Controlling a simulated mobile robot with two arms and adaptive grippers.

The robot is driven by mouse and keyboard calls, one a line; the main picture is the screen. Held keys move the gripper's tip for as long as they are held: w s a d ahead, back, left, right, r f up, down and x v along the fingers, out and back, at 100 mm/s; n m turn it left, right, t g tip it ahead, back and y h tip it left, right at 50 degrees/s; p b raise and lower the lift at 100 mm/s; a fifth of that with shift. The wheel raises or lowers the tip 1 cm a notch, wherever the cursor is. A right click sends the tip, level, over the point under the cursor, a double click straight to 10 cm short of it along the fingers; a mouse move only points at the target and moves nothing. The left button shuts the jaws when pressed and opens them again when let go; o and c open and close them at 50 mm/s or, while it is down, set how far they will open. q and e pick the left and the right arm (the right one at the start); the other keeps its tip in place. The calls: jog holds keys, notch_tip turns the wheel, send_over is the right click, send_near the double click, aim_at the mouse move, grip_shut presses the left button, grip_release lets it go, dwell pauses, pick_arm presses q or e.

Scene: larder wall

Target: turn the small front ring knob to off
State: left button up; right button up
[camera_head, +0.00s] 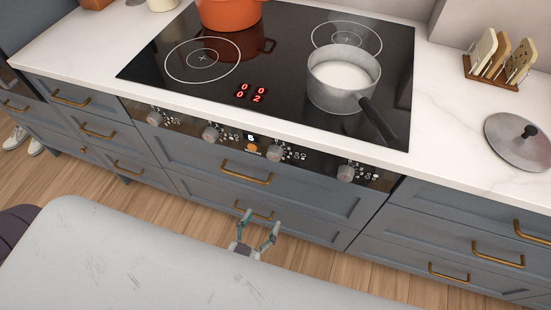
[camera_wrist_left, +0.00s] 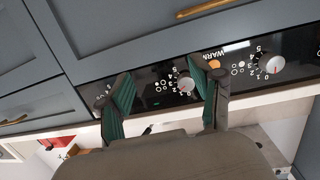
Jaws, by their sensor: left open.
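The black hob (camera_head: 270,75) has several grey knobs along its front panel; one (camera_head: 275,153) is right of an orange mark, another (camera_head: 346,172) at the far right. I cannot read which knob serves the small front ring. The red display (camera_head: 251,92) reads 0 0 above 0 2. A grey saucepan (camera_head: 343,95) of white liquid covers the front right ring. My left gripper (camera_head: 258,222) is open and empty, below and in front of the panel. In the left wrist view, a knob (camera_wrist_left: 185,85) shows between its spread fingers (camera_wrist_left: 165,100), apart from them. My right gripper is not in view.
An orange pot (camera_head: 228,14) stands at the back left of the hob. The saucepan's dark handle (camera_head: 378,119) points to the front right. A lid (camera_head: 518,140) and a rack of boards (camera_head: 500,60) are on the right counter.

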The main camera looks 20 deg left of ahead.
pick_arm(q)
jog(key=n+t+y, duration=0.1)
jog(key=t, duration=0.1)
send_near(273, 158)
jog(key=w+p, duration=0.1)
jog(key=w, duration=0.8)
jog(key=shift+w+d+r, duration=0.1)
jog(key=shift+w+d, duration=0.05)
jog(key=shift+w, duration=0.25)
jog(key=c, duration=1.1)
